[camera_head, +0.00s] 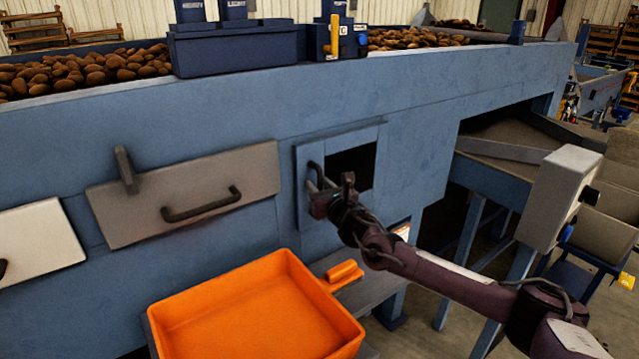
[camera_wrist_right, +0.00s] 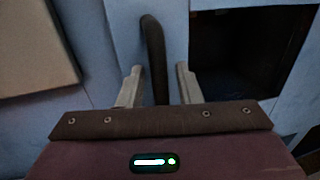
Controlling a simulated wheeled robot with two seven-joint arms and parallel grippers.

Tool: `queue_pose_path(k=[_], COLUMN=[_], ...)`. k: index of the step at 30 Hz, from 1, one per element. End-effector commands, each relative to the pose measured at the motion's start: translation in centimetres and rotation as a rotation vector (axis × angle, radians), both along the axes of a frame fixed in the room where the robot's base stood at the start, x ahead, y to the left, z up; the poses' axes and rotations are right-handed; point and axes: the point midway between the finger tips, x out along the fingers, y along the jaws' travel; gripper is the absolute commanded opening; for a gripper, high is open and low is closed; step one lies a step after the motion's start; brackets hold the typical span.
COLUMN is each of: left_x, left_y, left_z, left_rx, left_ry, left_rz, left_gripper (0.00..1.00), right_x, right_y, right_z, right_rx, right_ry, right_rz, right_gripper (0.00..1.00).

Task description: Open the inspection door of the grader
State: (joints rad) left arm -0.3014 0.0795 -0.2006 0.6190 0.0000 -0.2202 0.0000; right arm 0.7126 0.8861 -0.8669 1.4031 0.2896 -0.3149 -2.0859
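The inspection door (camera_head: 305,205) is a small blue panel on the side of the blue grader (camera_head: 420,150), with a dark upright bar handle (camera_head: 312,172). A dark opening (camera_head: 356,168) shows to the right of the handle. In the right wrist view the opening (camera_wrist_right: 240,55) is also right of the handle (camera_wrist_right: 153,55). My right gripper (camera_head: 325,192) is at the handle. Its two fingers (camera_wrist_right: 158,85) stand apart on either side of the bar, with a gap visible on both sides. My left gripper is not in view.
A grey hatch (camera_head: 240,175) with its own handle and a latch is left of the door. An orange tray (camera_head: 280,270) stands below. A grey box (camera_head: 558,195) is at the right. Potatoes (camera_head: 90,72) lie on top of the grader.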

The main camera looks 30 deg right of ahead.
Motion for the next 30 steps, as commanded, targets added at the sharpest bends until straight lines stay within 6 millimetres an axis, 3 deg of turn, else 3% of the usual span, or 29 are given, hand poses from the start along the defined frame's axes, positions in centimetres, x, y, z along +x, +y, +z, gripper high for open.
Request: queue_pose_path(k=[9, 16, 30], left_x=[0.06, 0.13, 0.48], left_y=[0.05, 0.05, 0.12], left_z=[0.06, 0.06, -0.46], left_rx=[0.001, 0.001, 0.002], left_ry=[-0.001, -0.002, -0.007], left_rz=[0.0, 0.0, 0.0], left_gripper=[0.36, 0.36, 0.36], right_x=[0.23, 0.22, 0.11], right_y=[-0.01, -0.02, -0.04], right_z=[-0.01, 0.0, -0.1], right_rx=[0.0, 0.001, 0.001], right_ry=[0.0, 0.0, -0.002], right_rz=[0.0, 0.0, 0.026], right_gripper=[0.3, 0.0, 0.0])
